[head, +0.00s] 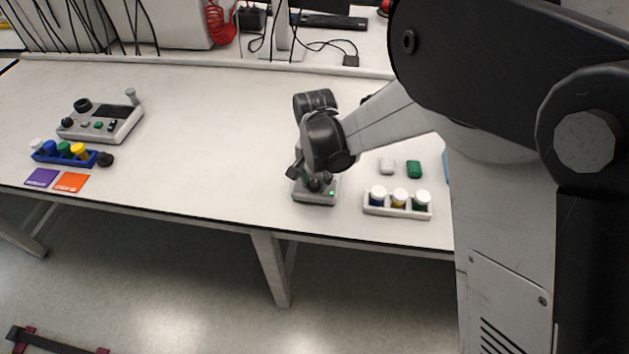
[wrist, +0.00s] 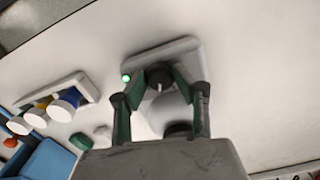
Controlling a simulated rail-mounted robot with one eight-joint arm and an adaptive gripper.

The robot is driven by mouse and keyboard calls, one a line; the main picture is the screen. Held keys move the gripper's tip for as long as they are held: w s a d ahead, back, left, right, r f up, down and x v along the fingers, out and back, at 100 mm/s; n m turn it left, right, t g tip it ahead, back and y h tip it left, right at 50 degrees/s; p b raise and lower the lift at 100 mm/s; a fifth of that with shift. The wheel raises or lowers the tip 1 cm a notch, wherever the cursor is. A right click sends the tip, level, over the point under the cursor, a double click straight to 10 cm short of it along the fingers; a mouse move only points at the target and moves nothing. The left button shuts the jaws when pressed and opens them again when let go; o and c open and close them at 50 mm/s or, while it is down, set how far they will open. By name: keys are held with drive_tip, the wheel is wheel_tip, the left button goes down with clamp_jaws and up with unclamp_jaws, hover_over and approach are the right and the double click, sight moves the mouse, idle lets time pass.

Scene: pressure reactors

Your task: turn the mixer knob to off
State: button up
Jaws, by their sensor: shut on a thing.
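The mixer (head: 316,196) is a small grey box near the front edge of the table, with a lit green light on its front right corner in the head view. In the wrist view the mixer (wrist: 186,50) lies under my fingers, and the green light shows at its left corner. Its black knob (wrist: 159,76) with a pale pointer line sits between the fingertips. My gripper (wrist: 159,78) has one green-padded finger on each side of the knob and is shut on it. In the head view my gripper (head: 316,180) comes down from above and hides most of the mixer's top.
A white rack (head: 397,212) with several capped vials stands right of the mixer, with a white and a green block (head: 414,169) behind it. A grey control box (head: 103,122) and a blue vial rack (head: 64,157) stand at the far left. The table between is clear.

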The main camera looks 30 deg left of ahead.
drive_tip(key=shift+f+n+b, duration=0.1)
drive_tip(key=shift+n+b, duration=0.2)
drive_tip(key=shift+b, duration=0.1)
drive_tip(key=n+b, duration=0.2)
drive_tip(key=b, duration=0.1)
drive_tip(key=shift+f+n, duration=0.1)
drive_tip(key=shift+n, duration=0.2)
drive_tip(key=n+b, duration=0.3)
drive_tip(key=n, duration=0.1)
drive_tip(key=shift+n, duration=0.3)
drive_tip(key=n+b, duration=0.3)
drive_tip(key=n, duration=0.1)
drive_tip(key=shift+r+n+b, duration=0.2)
drive_tip(key=shift+n+b, duration=0.55)
drive_tip(key=shift+n, duration=1.35)
drive_tip(key=o, duration=1.1)
drive_tip(key=shift+o, duration=0.2)
